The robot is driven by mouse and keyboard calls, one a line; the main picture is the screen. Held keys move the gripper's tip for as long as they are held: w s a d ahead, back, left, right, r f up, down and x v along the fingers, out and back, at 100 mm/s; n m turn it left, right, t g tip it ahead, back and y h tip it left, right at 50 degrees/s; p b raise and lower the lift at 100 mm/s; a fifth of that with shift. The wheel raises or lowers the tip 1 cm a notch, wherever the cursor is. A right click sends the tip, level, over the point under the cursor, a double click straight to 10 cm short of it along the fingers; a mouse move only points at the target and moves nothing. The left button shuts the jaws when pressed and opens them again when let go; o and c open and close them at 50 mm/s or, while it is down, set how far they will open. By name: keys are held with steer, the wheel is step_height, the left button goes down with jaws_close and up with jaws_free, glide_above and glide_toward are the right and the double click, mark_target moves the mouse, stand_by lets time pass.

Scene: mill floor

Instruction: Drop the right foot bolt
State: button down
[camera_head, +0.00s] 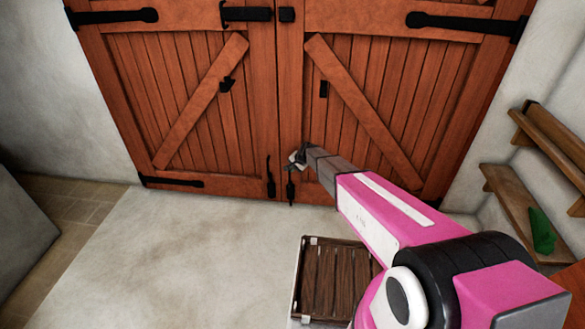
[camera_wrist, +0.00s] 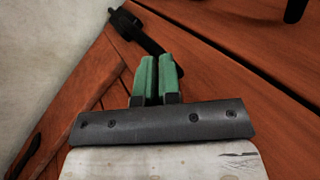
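The wooden double doors (camera_head: 225,110) stand closed. The right foot bolt (camera_head: 291,188) is a dark upright rod low on the right leaf, beside the seam. The left foot bolt (camera_head: 270,178) is just left of it. My gripper (camera_head: 297,158) is at the upper part of the right bolt, which it partly hides. In the wrist view, my gripper's green fingers (camera_wrist: 157,72) are nearly together, with a narrow gap. The black bolt (camera_wrist: 148,38) runs up to their tips and looks pinched there; the grip itself is hidden.
A dark slatted wooden crate or pallet (camera_head: 335,278) lies on the floor below my arm. Wooden shelves (camera_head: 515,195) with a green item (camera_head: 541,230) are on the right wall. A grey block (camera_head: 20,235) stands at left. The pale floor (camera_head: 180,250) at left-centre is clear.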

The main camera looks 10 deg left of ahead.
steer(key=shift+f, duration=0.25)
steer(key=v, duration=1.4)
steer(key=shift+r, duration=0.25)
steer(key=s+d+r+n+g+h, duration=0.1)
steer(key=s+d+r, duration=0.3)
steer(key=s+d, duration=1)
steer(key=s+d+r+n+g+h, duration=0.1)
steer(key=s+d+r+n+h, duration=0.2)
steer(key=s+d, duration=1.1)
step_height(320, 180, up, 3)
steer(key=shift+s+f+n+g+h, duration=0.15)
steer(key=shift+s+n+g+h, duration=0.25)
steer(key=shift+h, duration=0.4)
steer(key=shift+d, duration=0.1)
